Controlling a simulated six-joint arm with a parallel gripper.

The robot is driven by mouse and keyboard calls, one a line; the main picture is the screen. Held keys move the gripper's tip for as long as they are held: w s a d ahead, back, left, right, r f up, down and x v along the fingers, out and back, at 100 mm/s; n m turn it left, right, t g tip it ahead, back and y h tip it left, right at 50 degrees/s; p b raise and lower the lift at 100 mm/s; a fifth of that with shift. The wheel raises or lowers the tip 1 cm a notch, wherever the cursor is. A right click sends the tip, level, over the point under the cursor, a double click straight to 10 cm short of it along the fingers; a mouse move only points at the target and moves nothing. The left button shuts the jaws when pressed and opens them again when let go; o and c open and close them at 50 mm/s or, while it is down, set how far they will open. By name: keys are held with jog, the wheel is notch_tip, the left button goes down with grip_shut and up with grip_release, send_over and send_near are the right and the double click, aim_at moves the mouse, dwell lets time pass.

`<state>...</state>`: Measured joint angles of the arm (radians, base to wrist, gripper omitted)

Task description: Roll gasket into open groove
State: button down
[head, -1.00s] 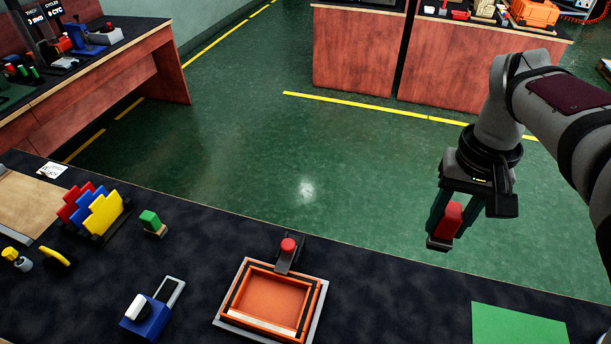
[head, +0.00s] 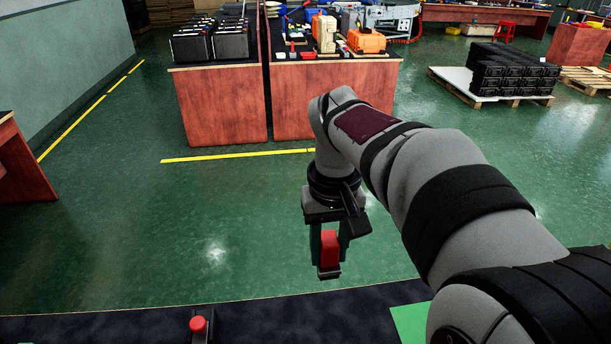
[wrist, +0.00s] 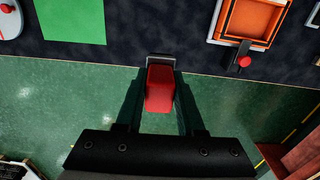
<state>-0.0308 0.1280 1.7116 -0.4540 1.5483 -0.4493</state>
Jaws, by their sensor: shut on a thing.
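My gripper (head: 328,268) is shut on a red block-like piece (head: 330,247) with a dark end. It holds the piece in the air, past the bench edge, over the green floor. The wrist view shows the red piece (wrist: 160,88) between both fingers. The orange frame (wrist: 240,38) in its grey tray lies on the dark bench at the upper right of the wrist view, apart from my gripper. A dark clamp with a red knob (wrist: 244,61) stands at its edge; the knob (head: 198,324) also shows in the head view. The groove and gasket cannot be made out.
A green mat (wrist: 72,18) lies on the dark bench (head: 270,315), left of the frame in the wrist view. A white part with a red knob (wrist: 7,8) is at the far left there. Red-sided benches (head: 335,95) and loaded pallets (head: 510,95) stand across open floor.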

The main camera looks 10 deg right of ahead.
jog(key=s+a+f+n, duration=0.2)
jog(key=a+f+n, duration=0.1)
jog(key=a, duration=0.7)
jog(key=s+a+f+n, duration=0.15)
jog(key=a+f, duration=0.25)
jog(key=a, duration=0.6)
jog(key=s+a+f+n, duration=0.2)
jog(key=s+a+f, duration=0.1)
jog(key=s+a, duration=0.35)
jog(key=s+a+f+n, duration=0.2)
jog(key=s+a+f, duration=0.1)
jog(key=s+a, duration=0.3)
jog(key=shift+w+a+f, duration=0.1)
jog(key=shift+w+f, duration=0.05)
jog(key=shift+f, duration=0.9)
jog(key=shift+w+a+f, duration=0.1)
jog(key=shift+w+f, duration=0.1)
jog(key=shift+f, duration=0.85)
jog(key=shift+w+a+f, duration=0.1)
jog(key=shift+w+f, duration=0.05)
jog(key=shift+f, duration=0.9)
jog(key=shift+d+f, duration=0.6)
jog(key=shift+f, duration=0.15)
jog(key=shift+d, duration=6.6)
jog(key=shift+a, duration=7.25)
notch_tip(320, 180, up, 8)
